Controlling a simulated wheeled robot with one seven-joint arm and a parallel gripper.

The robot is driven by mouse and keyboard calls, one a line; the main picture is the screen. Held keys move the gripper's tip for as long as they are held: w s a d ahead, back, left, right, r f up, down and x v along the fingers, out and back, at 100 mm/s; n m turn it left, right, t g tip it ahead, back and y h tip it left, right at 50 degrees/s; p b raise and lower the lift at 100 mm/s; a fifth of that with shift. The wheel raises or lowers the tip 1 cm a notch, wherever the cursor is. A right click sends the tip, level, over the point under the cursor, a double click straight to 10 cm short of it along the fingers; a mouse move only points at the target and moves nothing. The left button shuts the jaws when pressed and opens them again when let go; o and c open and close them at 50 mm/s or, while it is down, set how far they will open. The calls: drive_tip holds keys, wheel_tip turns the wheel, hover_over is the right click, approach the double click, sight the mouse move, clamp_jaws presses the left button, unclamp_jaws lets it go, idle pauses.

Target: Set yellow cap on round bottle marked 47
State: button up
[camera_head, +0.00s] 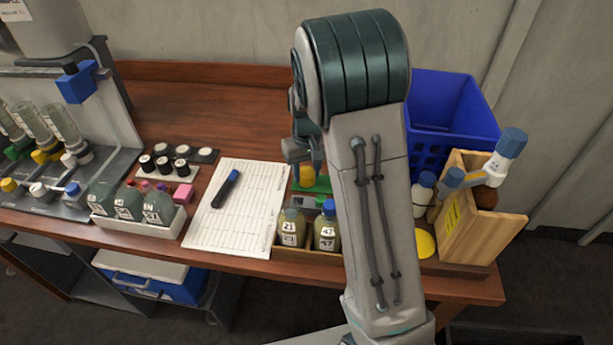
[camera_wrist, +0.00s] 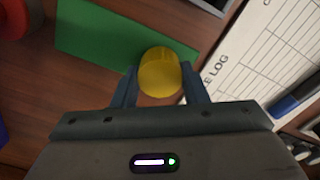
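A yellow cap (camera_wrist: 160,75) sits between the fingertips of my gripper (camera_wrist: 160,82), which look closed against its sides. In the head view the cap (camera_head: 306,176) shows below my gripper (camera_head: 304,160), over a green flat piece (camera_head: 322,185). I cannot tell whether it touches that piece. Several grey-green rounded bottles (camera_head: 158,208) stand in a white tray at the left; their small labels are hard to read, and the front right one may read 47. A bottle apparently marked 21 (camera_head: 290,228) and a blue-topped one apparently marked 47 (camera_head: 326,236) stand in a wooden holder.
A paper log sheet (camera_head: 210,228) with a dark blue marker (camera_head: 226,188) lies mid-table. Racks of small caps (camera_head: 165,170) stand behind the white tray (camera_head: 130,226). A blue crate (camera_head: 450,108) and a wooden box (camera_head: 476,228) with bottles stand right of my arm.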

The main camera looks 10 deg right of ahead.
drive_tip(key=shift+r, duration=0.1)
drive_tip(key=shift+r+p, duration=0.75)
drive_tip(key=shift+r, duration=0.2)
